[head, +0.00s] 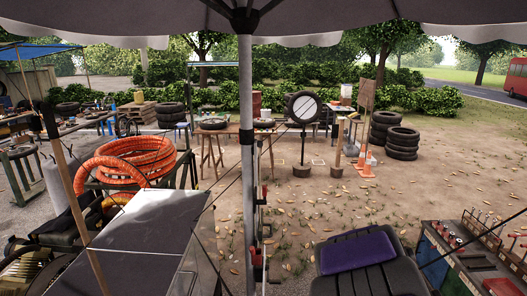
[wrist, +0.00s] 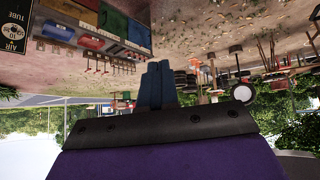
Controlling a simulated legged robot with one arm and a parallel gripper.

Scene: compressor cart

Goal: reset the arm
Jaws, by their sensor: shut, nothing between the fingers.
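My gripper (wrist: 155,68) shows in the wrist view, with its two dark blue fingers together and nothing between them. Its dark plate and purple housing fill the bottom of that view. The wrist picture is upside down, with the ground above and the trees and sky below. The fingers are apart from everything around them. I cannot make out my gripper in the head view.
A pole (head: 247,150) holds an umbrella over the middle. A tool bench (head: 470,258) stands at the front right, a grey flat top (head: 140,235) and orange hose coil (head: 140,160) at the left. Stacked tyres (head: 403,143) stand farther back. Leaf-strewn ground between is mostly open.

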